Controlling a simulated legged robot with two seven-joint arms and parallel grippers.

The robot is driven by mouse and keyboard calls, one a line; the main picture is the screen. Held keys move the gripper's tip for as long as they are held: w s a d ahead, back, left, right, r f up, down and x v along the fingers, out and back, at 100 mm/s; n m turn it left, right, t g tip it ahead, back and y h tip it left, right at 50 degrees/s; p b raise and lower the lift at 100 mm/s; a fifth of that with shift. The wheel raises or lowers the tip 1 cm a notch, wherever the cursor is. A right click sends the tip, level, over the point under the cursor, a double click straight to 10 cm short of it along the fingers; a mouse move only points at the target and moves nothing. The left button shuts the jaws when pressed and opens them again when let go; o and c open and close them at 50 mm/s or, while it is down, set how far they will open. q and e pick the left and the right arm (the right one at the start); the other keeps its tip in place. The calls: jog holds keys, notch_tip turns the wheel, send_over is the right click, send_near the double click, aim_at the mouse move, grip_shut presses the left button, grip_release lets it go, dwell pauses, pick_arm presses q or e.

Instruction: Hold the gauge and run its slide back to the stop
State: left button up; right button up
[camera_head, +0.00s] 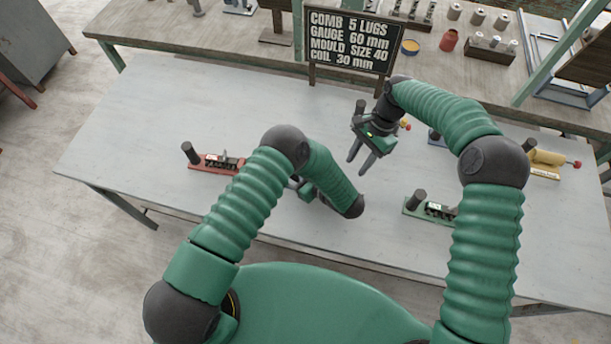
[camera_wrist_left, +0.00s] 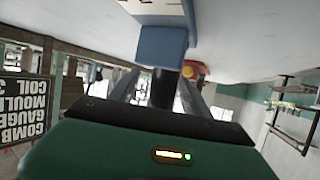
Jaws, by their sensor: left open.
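In the head view my left gripper (camera_head: 307,191) is mostly hidden behind my left arm. The left wrist view shows its two fingers apart (camera_wrist_left: 161,92), one on each side of a black post (camera_wrist_left: 166,88). A blue block (camera_wrist_left: 161,45) stands just beyond the post, with a pale marked piece against it and a red knob (camera_wrist_left: 196,69) to the right. I cannot tell whether the fingers touch the post. My right gripper (camera_head: 359,164) is open and empty above the table, its fingers pointing down. Which piece is the gauge is not clear.
A red-based fixture (camera_head: 213,163) stands at left, a green-based one (camera_head: 440,209) at right, and a yellow one (camera_head: 548,157) at far right. A blue piece (camera_head: 436,138) is partly behind my right arm. A sign (camera_head: 350,40) stands behind. The table's left front (camera_head: 130,165) is bare.

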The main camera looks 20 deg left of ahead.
pick_arm(q)
jog(key=shift+s+x, duration=0.2)
jog(key=shift+x, duration=1)
jog(key=shift+d+r, duration=0.25)
jog(key=shift+d, duration=0.2)
jog(key=c, duration=0.8)
jog(key=shift+a, duration=0.1)
grip_shut()
jog(key=shift+a, duration=0.2)
pick_arm(e)
jog(key=shift+a, duration=0.4)
jog(key=shift+o, duration=0.3)
pick_arm(q)
jog(key=shift+f, duration=0.1)
pick_arm(e)
jog(key=shift+o, duration=0.4)
